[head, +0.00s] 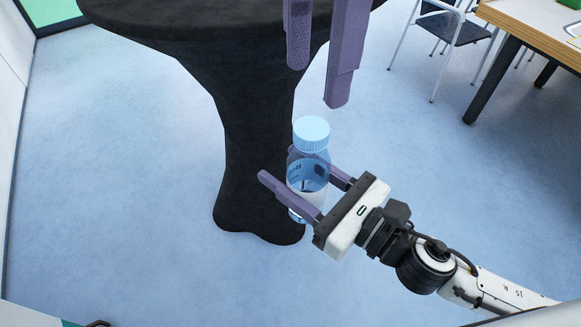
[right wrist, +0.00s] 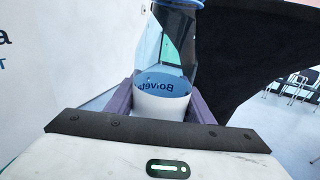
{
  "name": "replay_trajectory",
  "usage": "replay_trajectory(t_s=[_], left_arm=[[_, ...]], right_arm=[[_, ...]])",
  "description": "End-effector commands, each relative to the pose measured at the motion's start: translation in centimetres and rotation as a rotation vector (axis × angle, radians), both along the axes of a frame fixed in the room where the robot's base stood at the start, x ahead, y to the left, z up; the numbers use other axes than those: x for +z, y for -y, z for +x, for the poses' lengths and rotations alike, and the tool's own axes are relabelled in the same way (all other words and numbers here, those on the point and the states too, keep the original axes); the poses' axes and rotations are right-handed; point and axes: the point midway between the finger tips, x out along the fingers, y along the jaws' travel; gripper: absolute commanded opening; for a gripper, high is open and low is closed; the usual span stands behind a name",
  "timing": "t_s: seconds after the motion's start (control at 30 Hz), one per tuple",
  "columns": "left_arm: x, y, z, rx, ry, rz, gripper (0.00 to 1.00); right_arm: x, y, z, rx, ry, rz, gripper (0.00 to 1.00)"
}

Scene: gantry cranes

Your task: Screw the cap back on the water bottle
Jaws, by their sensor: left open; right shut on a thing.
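The water bottle (head: 308,170) is clear blue with a white label and stands about upright between the fingers of my right gripper (head: 299,172), which is shut on it. In the right wrist view the bottle (right wrist: 162,105) shows between the two purple fingers, label facing the camera. The light blue cap (head: 311,132) sits on top of the bottle; I cannot tell whether it is tight. A sliver of the cap shows at the top edge of the right wrist view (right wrist: 180,3). My left gripper (head: 317,84) is open and empty above the cap, its fingers pointing down, apart from it.
A round table with a black cloth (head: 190,22) stands just behind the bottle, its draped stem (head: 250,130) close to my right gripper. A wooden-edged table (head: 535,35) and chairs (head: 455,28) are at the far right. The blue floor around is clear.

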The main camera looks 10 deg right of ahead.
Motion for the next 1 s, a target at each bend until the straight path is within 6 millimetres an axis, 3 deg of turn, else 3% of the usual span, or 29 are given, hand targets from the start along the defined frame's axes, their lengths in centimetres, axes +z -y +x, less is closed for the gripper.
replay_trajectory(t_s=[0.17, 0.6, 1.0], left_arm=[[-1.2, -0.1, 0.0, -0.001, -0.002, 0.002, 0.5], [-7.3, 0.0, 0.0, -0.002, -0.001, 0.001, 0.5], [-8.0, 0.0, 0.0, -0.001, 0.0, 0.0, 0.5]], right_arm=[[0.1, 0.0, 0.0, 0.0, 0.001, 0.001, 0.0], [0.1, 0.0, 0.0, 0.0, 0.001, 0.001, 0.0], [0.1, 0.0, 0.0, 0.0, 0.001, 0.001, 0.0]])
